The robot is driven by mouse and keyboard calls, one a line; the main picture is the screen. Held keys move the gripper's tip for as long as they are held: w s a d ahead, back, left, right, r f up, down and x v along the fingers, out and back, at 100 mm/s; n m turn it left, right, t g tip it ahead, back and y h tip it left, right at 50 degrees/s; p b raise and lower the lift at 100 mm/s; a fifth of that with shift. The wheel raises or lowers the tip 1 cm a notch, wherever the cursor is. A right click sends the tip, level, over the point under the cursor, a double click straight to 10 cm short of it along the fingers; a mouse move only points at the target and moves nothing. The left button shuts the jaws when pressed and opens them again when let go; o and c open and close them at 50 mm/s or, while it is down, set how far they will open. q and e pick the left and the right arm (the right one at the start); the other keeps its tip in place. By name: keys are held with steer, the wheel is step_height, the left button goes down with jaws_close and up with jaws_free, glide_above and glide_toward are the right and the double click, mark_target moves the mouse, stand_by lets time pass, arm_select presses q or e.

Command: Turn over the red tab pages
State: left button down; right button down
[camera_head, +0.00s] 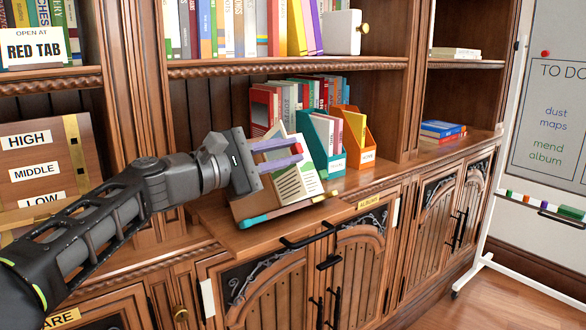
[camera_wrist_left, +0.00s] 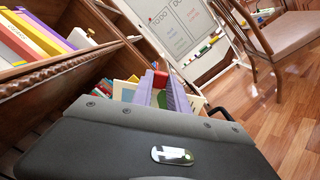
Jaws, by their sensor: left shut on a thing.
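An open book (camera_head: 300,180) with cream pages, printed lines and a small picture leans on a wooden stand on the cabinet counter. My left gripper (camera_head: 298,154) reaches in from the left, its purple fingers at the upper part of the pages. In the left wrist view the fingers (camera_wrist_left: 170,95) stand close together, with a small red piece (camera_wrist_left: 158,78) at their tips, seemingly a red tab. The gripper is shut on a page there; its grip point is partly hidden by the fingers. A card reading "OPEN AT RED TAB" (camera_head: 35,47) stands upper left. My right gripper is out of view.
Teal (camera_head: 323,145) and orange (camera_head: 357,140) holders stand right behind the book. A board marked HIGH, MIDDLE, LOW (camera_head: 40,172) is at left. Counter to the right is mostly clear up to blue and red books (camera_head: 441,130).

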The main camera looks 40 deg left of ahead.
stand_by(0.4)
arm_select(q)
steer(key=c, duration=1.6)
jaws_free()
steer(key=shift+o, duration=0.2)
steer(key=p+v, duration=0.1)
steer(key=v, duration=0.6)
steer(key=shift+s+a, duration=0.2)
steer(key=shift+s, duration=0.15)
